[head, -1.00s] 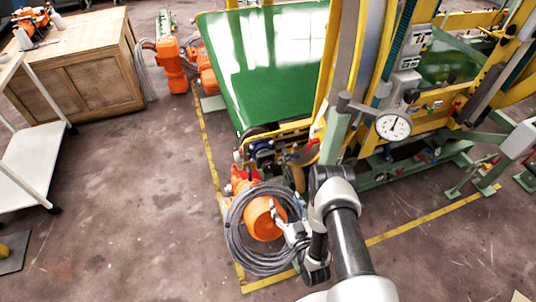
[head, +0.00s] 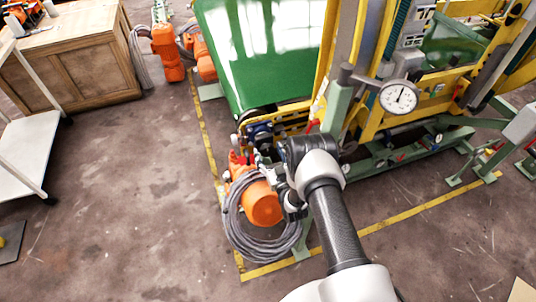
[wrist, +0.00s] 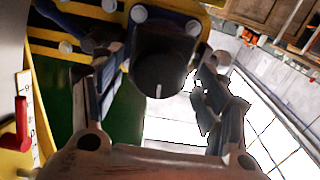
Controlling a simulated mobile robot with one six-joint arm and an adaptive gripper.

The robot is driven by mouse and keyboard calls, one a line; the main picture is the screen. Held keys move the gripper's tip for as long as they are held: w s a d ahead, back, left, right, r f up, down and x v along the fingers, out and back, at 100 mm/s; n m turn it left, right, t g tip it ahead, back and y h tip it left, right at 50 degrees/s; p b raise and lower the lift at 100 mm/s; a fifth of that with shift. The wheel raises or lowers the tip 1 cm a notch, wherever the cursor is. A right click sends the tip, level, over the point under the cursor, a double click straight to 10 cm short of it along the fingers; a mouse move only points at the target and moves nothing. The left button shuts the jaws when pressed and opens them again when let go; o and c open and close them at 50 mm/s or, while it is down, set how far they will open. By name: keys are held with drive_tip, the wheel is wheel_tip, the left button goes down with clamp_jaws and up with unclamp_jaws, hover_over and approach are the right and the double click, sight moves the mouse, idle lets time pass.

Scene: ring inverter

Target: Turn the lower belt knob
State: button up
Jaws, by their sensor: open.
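A dark round knob (wrist: 160,75) with a short white mark on its face fills the upper middle of the wrist view. It sits on a blue and yellow mount with pale round bolt heads. My gripper (wrist: 155,70) is open, with one finger on each side of the knob. I cannot tell whether either finger touches it. In the head view, my gripper (head: 268,168) is at the belt machine's lower front corner, partly hidden by my wrist. The knob cannot be made out there.
An orange motor (head: 262,203) with coiled grey cable (head: 240,238) lies just below my gripper. The green belt (head: 258,50) rises behind it. A dial gauge (head: 398,97) and a red lever (wrist: 22,120) are nearby. Open floor lies left.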

drive_tip(key=shift+w+a, duration=0.1)
drive_tip(key=shift+w, duration=0.45)
drive_tip(key=c, duration=1.1)
